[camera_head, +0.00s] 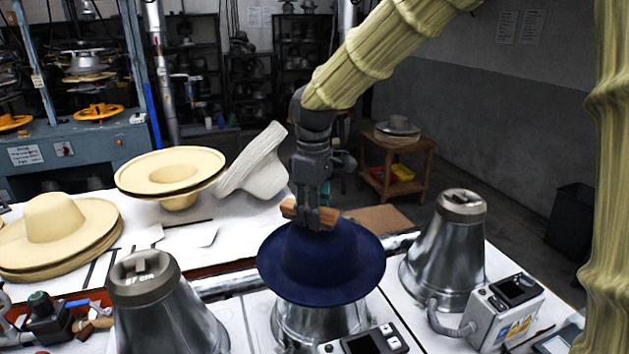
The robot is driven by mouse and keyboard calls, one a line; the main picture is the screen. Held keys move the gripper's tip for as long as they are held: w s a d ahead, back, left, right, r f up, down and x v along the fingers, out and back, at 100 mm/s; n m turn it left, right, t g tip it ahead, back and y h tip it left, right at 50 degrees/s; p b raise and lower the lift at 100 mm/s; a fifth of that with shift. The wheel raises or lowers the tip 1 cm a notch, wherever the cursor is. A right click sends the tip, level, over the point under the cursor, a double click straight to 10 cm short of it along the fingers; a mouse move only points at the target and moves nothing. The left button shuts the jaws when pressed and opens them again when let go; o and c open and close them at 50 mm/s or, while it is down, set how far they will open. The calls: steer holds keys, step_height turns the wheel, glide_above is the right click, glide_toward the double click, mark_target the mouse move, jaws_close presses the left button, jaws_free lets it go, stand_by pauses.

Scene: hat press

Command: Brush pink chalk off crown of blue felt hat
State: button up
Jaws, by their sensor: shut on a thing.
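The blue felt hat (321,262) sits brim down over a metal hat form (318,322) in the front middle. My gripper (316,218) comes down from above at the hat's crown. It is shut on a brown wooden-backed brush (293,210), which lies across the fingers at the top of the crown. The brush is at or just above the felt; I cannot tell if it touches. The gripper and brush cover the top of the crown, and I see no pink chalk on the visible felt.
Metal forms stand left (160,312) and right (447,245) of the hat. A control box (503,310) is at right. Cream hats (58,228) and upturned hats (170,172) lie on the white table. A wooden stand (400,165) is behind.

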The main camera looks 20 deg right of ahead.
step_height(320, 180, up, 2)
steer(key=shift+s+d+p, duration=0.15)
steer(key=shift+p, duration=0.55)
step_height(320, 180, up, 4)
steer(key=p, duration=0.3)
steer(key=shift+f+p, duration=0.15)
steer(key=shift+p, duration=0.15)
